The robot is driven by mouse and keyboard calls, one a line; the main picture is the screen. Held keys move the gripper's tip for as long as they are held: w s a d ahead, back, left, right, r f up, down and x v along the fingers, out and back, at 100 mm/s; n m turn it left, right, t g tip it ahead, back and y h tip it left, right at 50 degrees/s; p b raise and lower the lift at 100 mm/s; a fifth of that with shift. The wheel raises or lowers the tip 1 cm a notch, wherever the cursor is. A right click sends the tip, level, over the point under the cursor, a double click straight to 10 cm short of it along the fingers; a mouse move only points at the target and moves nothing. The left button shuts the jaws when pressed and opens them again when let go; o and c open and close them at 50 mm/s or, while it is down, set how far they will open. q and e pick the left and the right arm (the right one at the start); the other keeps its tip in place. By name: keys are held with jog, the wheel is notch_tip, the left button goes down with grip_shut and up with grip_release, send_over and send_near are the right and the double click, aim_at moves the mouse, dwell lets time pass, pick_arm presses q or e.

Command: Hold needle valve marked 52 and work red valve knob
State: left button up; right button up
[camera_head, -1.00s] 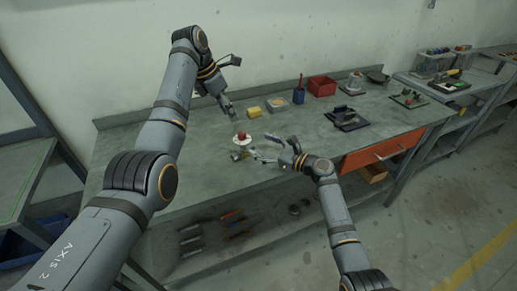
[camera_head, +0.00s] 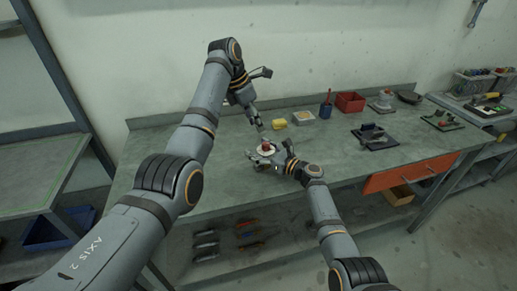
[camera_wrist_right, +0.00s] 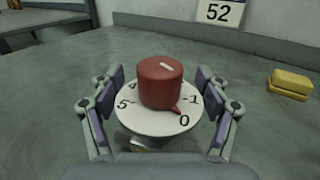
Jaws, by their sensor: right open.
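The needle valve's red knob (camera_head: 266,146) stands upright on a round white dial (camera_head: 260,152) on the bench. In the right wrist view the red knob (camera_wrist_right: 160,82) has a pale mark on top, and its pointer is near 0 on the numbered white dial (camera_wrist_right: 150,120). A white sign marked 52 (camera_wrist_right: 219,11) stands behind. My right gripper (camera_wrist_right: 160,85) is open, one finger either side of the dial and knob, with visible gaps to the knob. My left gripper (camera_head: 259,123) points down just above and behind the knob; its finger opening is too small to tell.
A yellow block (camera_head: 279,124), a clear tray (camera_head: 304,117), a red bin (camera_head: 350,102) and a dark fixture (camera_head: 374,137) stand on the grey bench (camera_head: 215,165). The bench left of the valve is clear.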

jog(key=shift+a, duration=0.1)
grip_shut()
dwell(0.5)
dwell(0.3)
pick_arm(q)
jog(key=shift+o, duration=1.3)
jog(key=f+h, duration=0.1)
jog(key=f, duration=0.1)
jog(key=f+m+h, duration=0.1)
jog(key=f, duration=0.1)
jog(key=f+h, duration=0.1)
jog(key=shift+s+d+f+m+g+h, duration=0.1)
jog(key=shift+s+f+m+g+h, duration=0.2)
jog(key=shift+f+m+g+h, duration=0.1)
jog(key=t+h, duration=0.4)
jog(key=h, duration=0.6)
send_near(262, 147)
jog(key=shift+m, duration=0.3)
jog(key=x, duration=1)
jog(key=shift+s+d+r, duration=0.1)
